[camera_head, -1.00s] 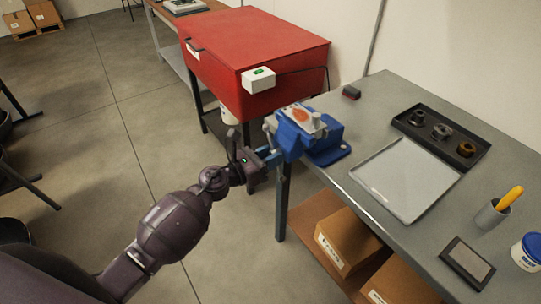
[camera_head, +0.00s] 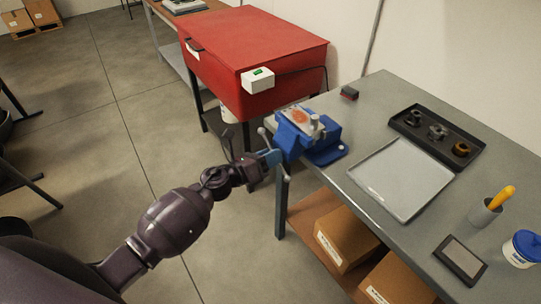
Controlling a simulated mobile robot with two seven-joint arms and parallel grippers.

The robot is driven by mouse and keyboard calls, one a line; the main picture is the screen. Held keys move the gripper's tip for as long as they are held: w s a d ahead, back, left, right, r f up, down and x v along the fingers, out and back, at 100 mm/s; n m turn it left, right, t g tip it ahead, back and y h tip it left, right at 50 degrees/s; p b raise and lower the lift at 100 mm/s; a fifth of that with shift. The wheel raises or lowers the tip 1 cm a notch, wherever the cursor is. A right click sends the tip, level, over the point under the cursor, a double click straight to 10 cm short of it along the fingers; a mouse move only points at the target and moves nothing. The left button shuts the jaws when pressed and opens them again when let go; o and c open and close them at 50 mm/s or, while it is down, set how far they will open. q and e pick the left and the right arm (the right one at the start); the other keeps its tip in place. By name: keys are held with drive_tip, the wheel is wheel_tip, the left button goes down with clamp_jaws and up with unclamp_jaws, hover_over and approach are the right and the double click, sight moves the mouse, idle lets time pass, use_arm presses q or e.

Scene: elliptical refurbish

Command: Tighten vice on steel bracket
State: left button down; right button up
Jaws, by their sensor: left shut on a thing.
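The blue vice (camera_head: 318,150) is mounted at the near left corner of the grey workbench. The steel bracket (camera_head: 298,118), with a reddish-orange patch on it, sits at the top of the vice between its jaws. The vice handle (camera_head: 263,135) is a thin bar at the vice's front, left of the body. My left gripper (camera_head: 264,161) is at the front of the vice and is shut on the vice handle; the contact itself is partly hidden by the gripper. My right gripper is not in view.
On the workbench (camera_head: 365,108) are a light tray (camera_head: 402,180), a black tray (camera_head: 468,150) with several metal parts, a cup (camera_head: 484,213) with a yellow-handled tool, a dark tablet (camera_head: 460,260) and a white-blue tub (camera_head: 522,248). A red cabinet (camera_head: 255,45) stands behind the vice. Boxes (camera_head: 347,238) sit below.

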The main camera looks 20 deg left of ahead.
use_arm(q)
drive_tip(key=c, duration=1.1)
unclamp_jaws()
drive_tip(key=o, duration=0.3)
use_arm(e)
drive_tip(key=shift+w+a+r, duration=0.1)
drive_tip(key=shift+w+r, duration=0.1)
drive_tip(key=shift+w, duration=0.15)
use_arm(q)
drive_tip(key=shift+s+a, duration=0.1)
drive_tip(key=b+v, duration=0.1)
drive_tip(key=v, duration=0.9)
drive_tip(key=shift+s+a, duration=0.2)
drive_tip(key=shift+s, duration=0.05)
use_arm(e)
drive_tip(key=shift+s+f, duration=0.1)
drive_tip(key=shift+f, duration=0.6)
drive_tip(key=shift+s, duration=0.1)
